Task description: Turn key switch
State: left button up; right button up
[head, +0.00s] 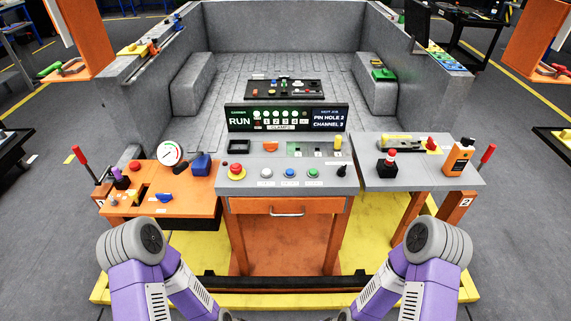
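A small black knob (342,171) stands at the front right corner of the grey centre console (290,185). It looks like the key switch, but it is too small to make out a key or its angle. My two purple arms come in from the bottom left and bottom right, well below and in front of the console. Their forearms run down out of the picture, so neither gripper shows. Nothing of mine touches the console.
A red button (236,172) and white, blue and green buttons line the console's front. A sign (286,118) reads RUN, PIN HOLE 2, CHANNEL 3. An orange side table (180,205) stands left, a grey one (420,180) right. A drawer handle (287,214) sticks out below.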

aim_at(341, 172)
jog(key=k, duration=0.6)
jog(key=z, duration=0.25)
jog(key=i, duration=1.6)
jog(key=u, duration=0.7)
